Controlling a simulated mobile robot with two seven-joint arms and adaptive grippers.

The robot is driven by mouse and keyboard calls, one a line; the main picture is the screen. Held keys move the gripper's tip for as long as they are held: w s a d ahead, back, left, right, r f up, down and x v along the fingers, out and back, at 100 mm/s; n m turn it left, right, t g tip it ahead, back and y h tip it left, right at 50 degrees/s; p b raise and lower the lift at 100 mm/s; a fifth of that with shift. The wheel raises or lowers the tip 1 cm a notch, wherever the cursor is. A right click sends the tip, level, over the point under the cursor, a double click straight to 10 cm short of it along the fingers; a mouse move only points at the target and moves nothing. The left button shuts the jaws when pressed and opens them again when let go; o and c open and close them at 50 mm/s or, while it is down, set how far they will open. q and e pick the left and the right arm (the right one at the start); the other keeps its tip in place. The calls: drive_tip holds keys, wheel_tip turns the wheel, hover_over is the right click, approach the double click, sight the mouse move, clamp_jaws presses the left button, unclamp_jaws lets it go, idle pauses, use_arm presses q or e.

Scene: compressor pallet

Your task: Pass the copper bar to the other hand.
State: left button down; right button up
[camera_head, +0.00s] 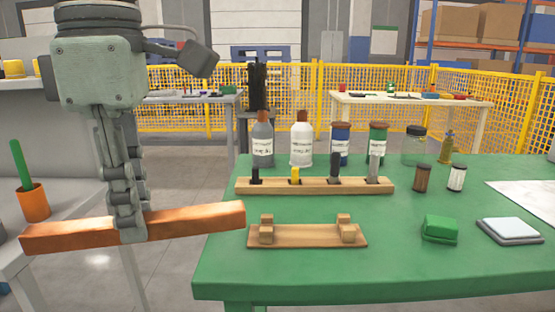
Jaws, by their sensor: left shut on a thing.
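The copper bar (195,219) is long, square-edged and orange-brown. It hangs level in the air at the left of the head view, its right end in front of the green table's left edge. My left gripper (132,228) points down and is shut on the bar near its middle. The fingers hide a short part of the bar. My right gripper is not in view.
The green table (400,275) carries a wooden cradle (308,237) with two posts, a wooden rack (315,187), several bottles, a green block (440,229) and a white-topped pad (510,230). A grey surface with an orange cup (34,203) stands at left.

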use_arm(q)
drive_tip(key=w+a+f+m, duration=0.3)
drive_tip(key=w+f+m, duration=0.1)
drive_tip(key=f+m, duration=0.4)
drive_tip(key=w+a+f+m, duration=0.25)
drive_tip(key=f+m, duration=0.35)
drive_tip(key=f, duration=0.5)
drive_tip(key=w+a+f+m, duration=0.2)
drive_tip(key=w+f+m, duration=0.35)
drive_tip(key=f, duration=0.35)
drive_tip(key=shift+m, duration=0.85)
drive_tip(key=shift+s+d+r+p, duration=0.25)
drive_tip(key=shift+d+r+p, duration=0.55)
drive_tip(key=shift+d+r, duration=0.05)
drive_tip(key=shift+s+d+r+p, duration=0.25)
drive_tip(key=shift+d+r+p, duration=0.55)
drive_tip(key=shift+d, duration=0.05)
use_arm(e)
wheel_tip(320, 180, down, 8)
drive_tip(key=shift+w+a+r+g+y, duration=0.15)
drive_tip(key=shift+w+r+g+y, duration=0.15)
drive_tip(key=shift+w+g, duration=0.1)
use_arm(q)
drive_tip(key=shift+r, duration=0.1)
